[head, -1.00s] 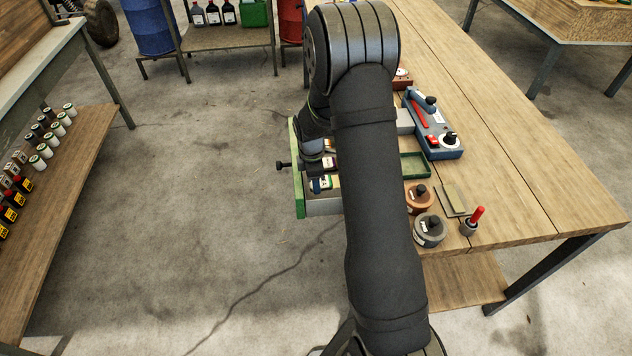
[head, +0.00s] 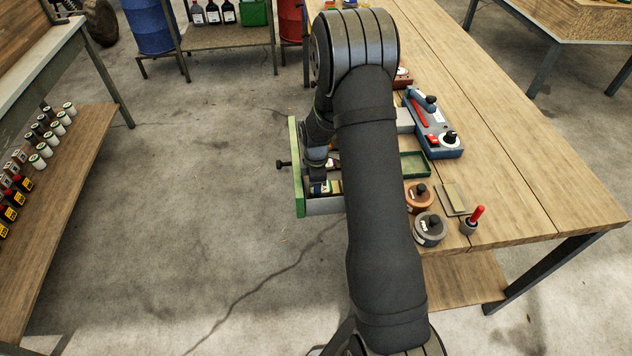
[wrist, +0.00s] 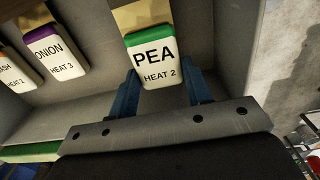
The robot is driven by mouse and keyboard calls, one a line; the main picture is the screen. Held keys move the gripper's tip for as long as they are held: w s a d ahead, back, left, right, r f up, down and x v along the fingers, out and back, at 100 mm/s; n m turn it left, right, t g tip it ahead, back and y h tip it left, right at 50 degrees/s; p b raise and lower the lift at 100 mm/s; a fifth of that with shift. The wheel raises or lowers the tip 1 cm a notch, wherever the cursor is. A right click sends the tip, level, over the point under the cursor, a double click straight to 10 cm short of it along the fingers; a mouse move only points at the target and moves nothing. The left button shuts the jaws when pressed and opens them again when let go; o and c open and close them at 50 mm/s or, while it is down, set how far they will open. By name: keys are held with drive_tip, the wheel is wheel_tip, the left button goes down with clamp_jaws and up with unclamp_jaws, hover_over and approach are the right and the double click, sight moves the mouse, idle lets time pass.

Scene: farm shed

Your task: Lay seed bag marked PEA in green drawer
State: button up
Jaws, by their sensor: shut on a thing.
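The green drawer (head: 298,195) is pulled open at the left side of the bench, with grey inner walls. In the wrist view the seed bag marked PEA (wrist: 154,62) has a white label and green band, and sits between the blue fingers of my gripper (wrist: 160,85). My gripper is shut on it, low inside the drawer. I cannot tell whether the bag touches the drawer floor. In the head view my gripper (head: 319,177) is over the near part of the drawer, partly hidden by my arm.
An ONION bag (wrist: 58,62) with a purple band lies left of the PEA bag, with another bag (wrist: 14,75) beyond it, cut off at the edge. Round tins (head: 429,229), a green tray (head: 414,154) and a blue device (head: 435,128) stand on the bench (head: 515,190).

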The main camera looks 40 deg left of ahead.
drive_tip(key=o, duration=0.8)
wheel_tip(320, 180, up, 13)
drive_tip(key=shift+r, duration=0.1)
wheel_tip(320, 180, down, 13)
drive_tip(key=shift+f, duration=0.2)
drive_tip(key=shift+r, duration=0.55)
idle(0.4)
